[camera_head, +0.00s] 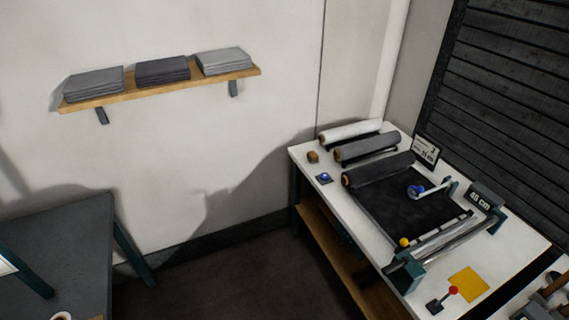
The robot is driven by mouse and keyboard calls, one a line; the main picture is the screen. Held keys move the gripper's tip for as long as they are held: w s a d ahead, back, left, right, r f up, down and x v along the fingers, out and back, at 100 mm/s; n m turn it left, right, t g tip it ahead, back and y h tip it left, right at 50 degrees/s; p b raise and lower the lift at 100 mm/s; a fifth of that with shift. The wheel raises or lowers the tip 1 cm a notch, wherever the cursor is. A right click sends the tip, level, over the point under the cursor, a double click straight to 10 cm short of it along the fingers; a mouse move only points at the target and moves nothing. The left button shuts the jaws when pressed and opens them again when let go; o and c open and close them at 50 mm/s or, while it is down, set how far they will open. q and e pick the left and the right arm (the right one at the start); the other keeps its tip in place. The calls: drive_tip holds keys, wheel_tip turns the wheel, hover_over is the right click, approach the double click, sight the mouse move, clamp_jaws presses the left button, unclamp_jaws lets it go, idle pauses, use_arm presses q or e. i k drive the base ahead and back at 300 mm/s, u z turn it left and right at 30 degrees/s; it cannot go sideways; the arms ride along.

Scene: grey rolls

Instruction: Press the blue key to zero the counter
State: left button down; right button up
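The blue key (325,177) is a small round blue cap on a dark square base. It sits near the left edge of the white worktable (378,235), in front of a small brown block. The counter (482,196) is a dark box at the table's right side, and its display reads 45 cm. Neither of my grippers shows in the head view. Nothing covers the key.
A dark sheet (398,205), a blue-knobbed crank (417,191), a roller bar, a red-knobbed lever (453,290) and a yellow square (468,284) occupy the table. Floor left of it is clear.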

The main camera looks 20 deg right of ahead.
sight(324, 176)
drive_tip(key=i, duration=1.25)
drive_tip(key=z, duration=1.2)
drive_tip(key=i, duration=0.95)
drive_tip(key=z, duration=1.1)
